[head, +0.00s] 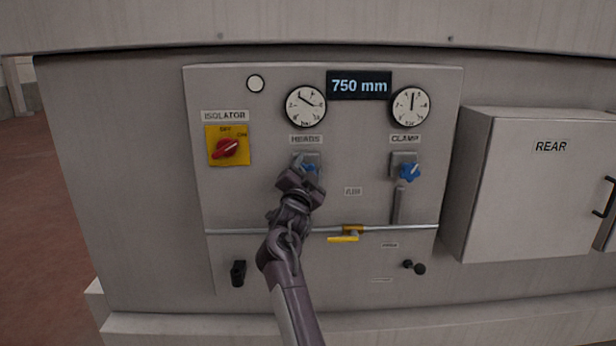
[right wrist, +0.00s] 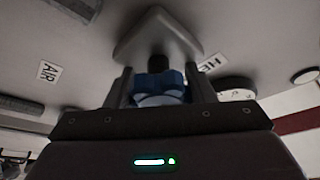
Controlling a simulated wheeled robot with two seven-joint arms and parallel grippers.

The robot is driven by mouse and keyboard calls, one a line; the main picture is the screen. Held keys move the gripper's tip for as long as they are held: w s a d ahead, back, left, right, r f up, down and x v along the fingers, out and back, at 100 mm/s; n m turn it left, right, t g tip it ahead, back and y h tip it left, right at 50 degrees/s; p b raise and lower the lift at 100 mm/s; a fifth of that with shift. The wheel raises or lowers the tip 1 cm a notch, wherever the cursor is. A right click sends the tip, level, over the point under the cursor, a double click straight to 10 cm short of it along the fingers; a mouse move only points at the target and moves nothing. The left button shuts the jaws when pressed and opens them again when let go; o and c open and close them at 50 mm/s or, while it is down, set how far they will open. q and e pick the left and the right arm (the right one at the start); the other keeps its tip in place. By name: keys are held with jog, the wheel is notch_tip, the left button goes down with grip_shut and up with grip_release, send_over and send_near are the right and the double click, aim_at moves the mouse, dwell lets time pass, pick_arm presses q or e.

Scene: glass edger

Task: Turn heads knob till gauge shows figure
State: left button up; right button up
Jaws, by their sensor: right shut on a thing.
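The blue heads knob (head: 311,169) sits on a grey block under the HEADS label (head: 306,139). My right gripper (head: 304,172) is at this knob and covers much of it in the head view. In the right wrist view the blue knob (right wrist: 158,88) is between the two fingers of my right gripper (right wrist: 160,90), which is shut on it. The heads gauge (head: 305,106) is a round white dial above the label, its needle pointing to the upper left. A dark display (head: 359,85) reads 750 mm. My left gripper is not in view.
A blue clamp knob (head: 410,172) and the clamp gauge (head: 411,107) are to the right. A red isolator switch (head: 228,149) on a yellow plate is at left. A pipe with a yellow lever (head: 343,239) runs below. A REAR box (head: 530,185) juts out at right.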

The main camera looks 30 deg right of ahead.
jog(key=shift+f+m+g, duration=0.1)
jog(key=shift+m+g, duration=0.2)
jog(key=shift+m, duration=0.1)
jog(key=o, duration=1)
